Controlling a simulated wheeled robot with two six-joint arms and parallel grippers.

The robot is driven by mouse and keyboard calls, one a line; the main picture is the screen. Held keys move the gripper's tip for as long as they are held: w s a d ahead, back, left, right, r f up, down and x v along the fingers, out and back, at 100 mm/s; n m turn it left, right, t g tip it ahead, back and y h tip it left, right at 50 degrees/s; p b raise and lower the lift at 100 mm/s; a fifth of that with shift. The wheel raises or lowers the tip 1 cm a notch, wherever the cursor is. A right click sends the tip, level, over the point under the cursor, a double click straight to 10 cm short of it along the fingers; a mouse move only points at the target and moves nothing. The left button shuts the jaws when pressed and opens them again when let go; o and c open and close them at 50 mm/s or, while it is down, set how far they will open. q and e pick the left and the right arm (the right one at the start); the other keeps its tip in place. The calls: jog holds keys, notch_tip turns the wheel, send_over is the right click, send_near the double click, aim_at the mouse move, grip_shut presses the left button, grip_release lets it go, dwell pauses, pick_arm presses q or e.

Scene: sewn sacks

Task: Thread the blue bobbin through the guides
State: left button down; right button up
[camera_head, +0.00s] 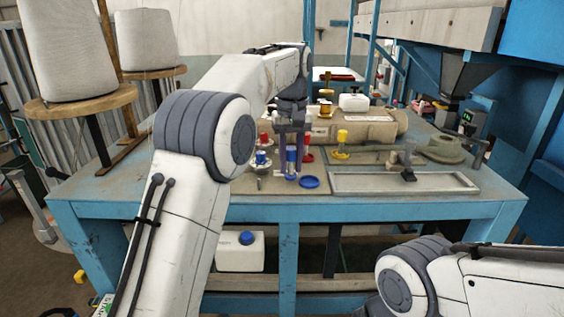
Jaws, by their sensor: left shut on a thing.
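The blue bobbin (291,156) stands upright on the table's work area, between the fingers of my left gripper (291,165). My left gripper points down from above and is shut on it. A flat blue disc (309,182) lies just right of the gripper. A red bobbin (307,154) stands close behind on the right, and a yellow one (342,141) farther right. Small red-topped and blue-topped pieces (261,158) stand left of the gripper. I cannot make out the thread or tell which parts are the guides.
The blue-framed table (410,210) has a shallow rectangular tray (345,190) at its front right. A beige machine body (370,127) and a white container (353,102) stand behind. Large thread cones (148,40) stand at the left. The table's left front is clear.

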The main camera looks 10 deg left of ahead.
pick_arm(q)
jog(key=shift+w+d, duration=0.2)
jog(key=shift+d, duration=0.6)
jog(key=shift+w+d, duration=0.15)
jog(key=shift+d, duration=0.6)
jog(key=shift+w+d, duration=0.2)
jog(key=shift+d, duration=0.6)
jog(key=shift+a+f+b, duration=0.1)
jog(key=shift+f+b, duration=0.2)
jog(key=shift+f, duration=0.3)
jog(key=c, duration=0.5)
grip_release()
jog(key=shift+c, duration=0.2)
